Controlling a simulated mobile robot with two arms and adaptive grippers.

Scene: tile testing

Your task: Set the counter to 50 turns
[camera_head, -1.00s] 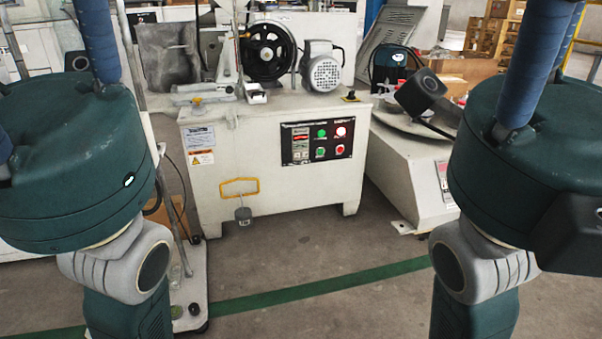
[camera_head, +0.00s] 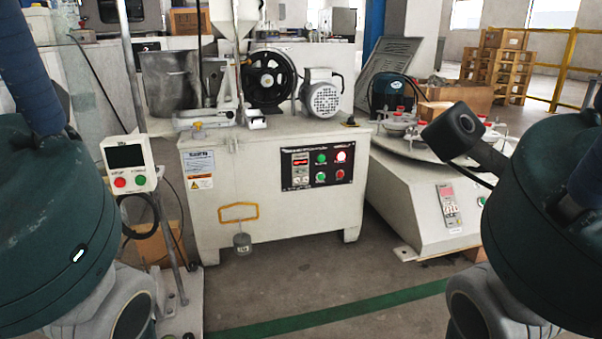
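A dark control panel (camera_head: 317,167) is set in the front of the cream machine in the middle. It has a small red-lit display (camera_head: 300,162) at its left, which looks like a counter, and green and red buttons to the right. The digits are too small to read. A second, narrow panel with a red display (camera_head: 448,206) is on the low machine at the right. My arms stand at both sides of the picture, well short of the panels. Neither gripper's fingers show, so I cannot see what they hold.
A control box (camera_head: 130,165) with a dark screen and red and green buttons stands on a post at the left.

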